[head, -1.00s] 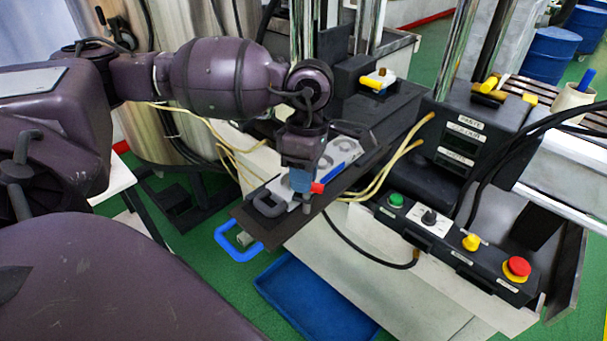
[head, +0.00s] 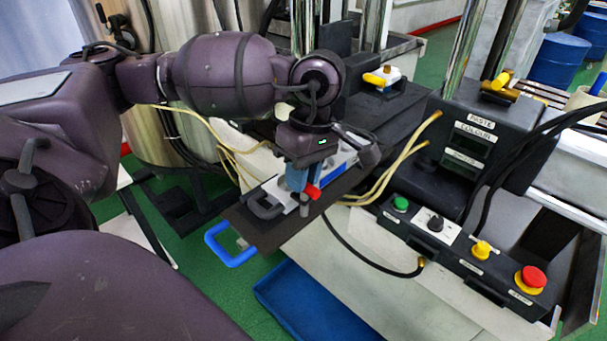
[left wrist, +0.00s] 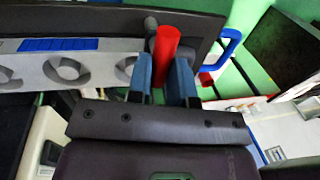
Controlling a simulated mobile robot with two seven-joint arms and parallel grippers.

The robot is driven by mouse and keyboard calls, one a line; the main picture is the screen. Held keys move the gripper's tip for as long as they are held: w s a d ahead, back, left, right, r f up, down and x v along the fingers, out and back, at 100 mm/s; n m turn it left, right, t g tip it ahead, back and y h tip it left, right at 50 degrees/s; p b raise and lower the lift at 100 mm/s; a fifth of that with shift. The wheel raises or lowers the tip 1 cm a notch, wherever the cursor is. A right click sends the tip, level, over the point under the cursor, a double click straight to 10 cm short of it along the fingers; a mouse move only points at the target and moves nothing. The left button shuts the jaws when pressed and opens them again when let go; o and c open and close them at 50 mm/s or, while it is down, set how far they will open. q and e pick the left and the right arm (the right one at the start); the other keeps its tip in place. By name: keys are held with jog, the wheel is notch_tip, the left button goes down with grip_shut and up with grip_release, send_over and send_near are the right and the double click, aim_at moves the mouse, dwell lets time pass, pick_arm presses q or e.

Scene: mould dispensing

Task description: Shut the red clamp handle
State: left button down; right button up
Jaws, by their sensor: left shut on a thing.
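The red clamp handle (left wrist: 165,52) stands between the two blue fingers of my left gripper (left wrist: 167,82) in the left wrist view. The gripper is shut on it. In the head view the red handle (head: 313,192) shows just beside the blue fingers of the left gripper (head: 297,182), at the near end of the mould. The white and blue mould (head: 340,158) lies on a dark plate (head: 250,222) and is partly hidden by my left wrist. In the left wrist view the mould (left wrist: 65,70) shows its round openings to the left of the handle. My right gripper is not in view.
A blue loop handle (head: 230,248) sticks out at the plate's near end. A control box with buttons (head: 465,245) stands to the right. Yellowish hoses (head: 385,172) run beside the plate. A blue tray (head: 310,305) lies on the floor below.

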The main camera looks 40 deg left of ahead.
pick_arm(q)
jog(key=c, duration=1)
grip_release()
jog(key=shift+c, duration=0.2)
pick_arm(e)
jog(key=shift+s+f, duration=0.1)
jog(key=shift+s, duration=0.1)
pick_arm(q)
notch_tip(320, 180, up, 11)
jog(key=w, duration=0.2)
jog(key=shift+f+p, duration=0.15)
jog(key=shift+p, duration=0.25)
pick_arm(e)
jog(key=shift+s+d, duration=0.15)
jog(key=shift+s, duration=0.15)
pick_arm(q)
jog(key=shift+d, duration=0.1)
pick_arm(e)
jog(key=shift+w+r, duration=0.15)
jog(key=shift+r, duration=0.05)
